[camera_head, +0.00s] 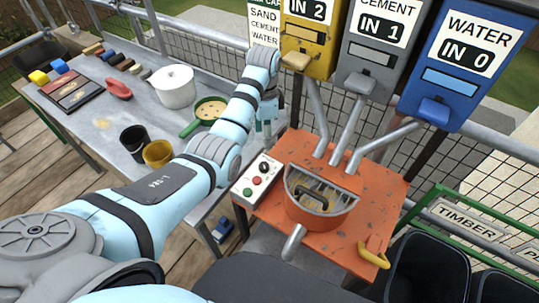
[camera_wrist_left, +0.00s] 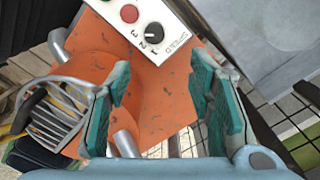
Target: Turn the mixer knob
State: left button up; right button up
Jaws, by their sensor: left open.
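The mixer knob is a black dial (camera_head: 264,167) on a white control box (camera_head: 250,193) at the left side of the orange mixer table (camera_head: 375,205). A red and a green button sit beside it. In the left wrist view the knob (camera_wrist_left: 154,32) is at the top, with the numbers 1, 2, 3 and SPEED printed around it. My left gripper (camera_wrist_left: 165,85) has its teal fingers apart with nothing between them, and the knob lies beyond the fingertips. In the head view the gripper (camera_head: 268,128) is partly hidden by my arm. My right gripper is not in view.
The mixer drum (camera_head: 320,205) with its grille stands right of the box. Yellow, grey and blue dispensers (camera_head: 462,60) hang behind, their chutes reaching down to the drum. A grey bench (camera_head: 95,125) holds a white pot (camera_head: 175,88), cups and small blocks at left.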

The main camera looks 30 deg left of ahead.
pick_arm(q)
jog(key=b, duration=0.1)
send_over(264, 165)
jog(key=f, duration=0.6)
jog(key=shift+s+f, duration=0.2)
jog(key=shift+s, duration=0.1)
jog(key=f, duration=0.2)
jog(key=f+b, duration=0.1)
jog(key=f, duration=0.1)
jog(key=f+b, duration=0.1)
jog(key=f, duration=0.1)
jog(key=shift+w, duration=0.3)
jog(key=shift+w+f, duration=0.15)
jog(key=shift+f, duration=0.25)
jog(key=shift+s+r, duration=0.2)
jog(key=shift+s, duration=0.05)
jog(key=shift+c, duration=0.6)
grip_shut()
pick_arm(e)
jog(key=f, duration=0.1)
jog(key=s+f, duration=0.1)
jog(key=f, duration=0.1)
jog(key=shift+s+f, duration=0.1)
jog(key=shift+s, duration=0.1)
